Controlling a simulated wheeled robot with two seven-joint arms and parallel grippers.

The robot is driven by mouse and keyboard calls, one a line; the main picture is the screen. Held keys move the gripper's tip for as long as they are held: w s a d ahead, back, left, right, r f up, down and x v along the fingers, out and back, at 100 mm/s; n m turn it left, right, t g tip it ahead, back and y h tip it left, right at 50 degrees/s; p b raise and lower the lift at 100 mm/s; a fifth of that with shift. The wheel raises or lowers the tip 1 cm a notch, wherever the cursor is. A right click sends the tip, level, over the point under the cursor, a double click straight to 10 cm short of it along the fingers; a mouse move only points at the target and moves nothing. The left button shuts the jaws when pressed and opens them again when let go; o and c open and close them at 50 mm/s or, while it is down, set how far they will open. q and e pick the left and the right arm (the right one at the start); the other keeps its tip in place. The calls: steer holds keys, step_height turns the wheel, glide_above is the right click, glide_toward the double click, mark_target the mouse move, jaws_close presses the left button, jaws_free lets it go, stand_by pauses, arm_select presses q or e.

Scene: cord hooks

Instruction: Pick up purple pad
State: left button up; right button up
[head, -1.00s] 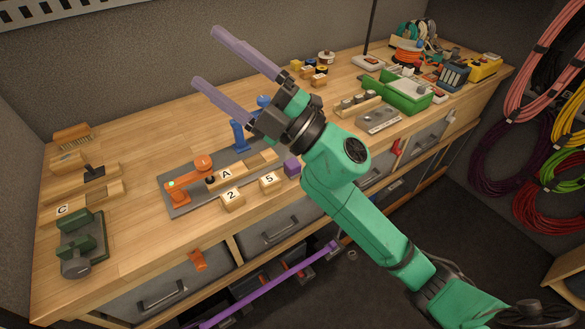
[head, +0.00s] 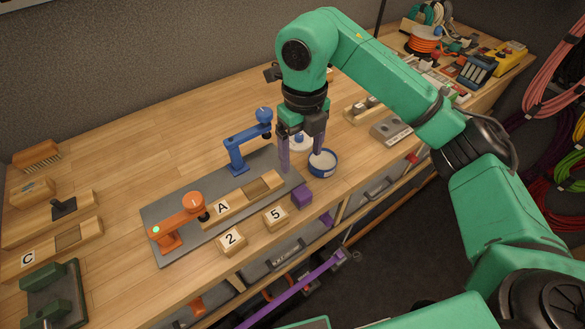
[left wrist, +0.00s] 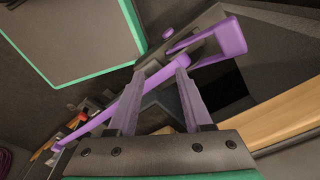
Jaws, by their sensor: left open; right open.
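The purple pad (head: 302,195) is a small purple block on the front part of the workbench, beside the wooden block marked 5 (head: 276,217). My right gripper (head: 301,160) points down just behind the pad in the head view. Its two purple fingers are apart, with no object clearly held; they are not touching the pad as far as I can see.
A blue-rimmed bowl (head: 322,163) stands close to the right fingers. A grey plate (head: 152,215) carries an orange arm model (head: 180,222) and a blue one (head: 240,150). The block marked 2 (head: 231,240) sits near the front edge. A purple bar (head: 300,285) lies below the bench.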

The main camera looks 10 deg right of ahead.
steer(key=f, duration=0.1)
arm_select(q)
steer(key=s+r+p, duration=0.2)
steer(key=s, duration=0.4)
arm_select(e)
glide_above(302, 192)
steer(key=s, duration=0.2)
step_height(302, 192, down, 6)
steer(key=shift+w+r, duration=0.15)
steer(key=shift+r, duration=0.05)
steer(key=f, duration=0.1)
steer(key=w+f+p, duration=0.2)
steer(key=f, duration=0.1)
step_height(302, 192, down, 3)
steer(key=shift+s+r+p, duration=0.1)
steer(key=shift+p, duration=0.2)
steer(key=shift+s, duration=0.1)
steer(key=c, duration=0.4)
arm_select(q)
steer(key=w+r, duration=0.2)
steer(key=w, duration=0.1)
steer(key=shift+w+r, duration=0.2)
steer(key=shift+r, duration=0.1)
arm_select(e)
jaws_close()
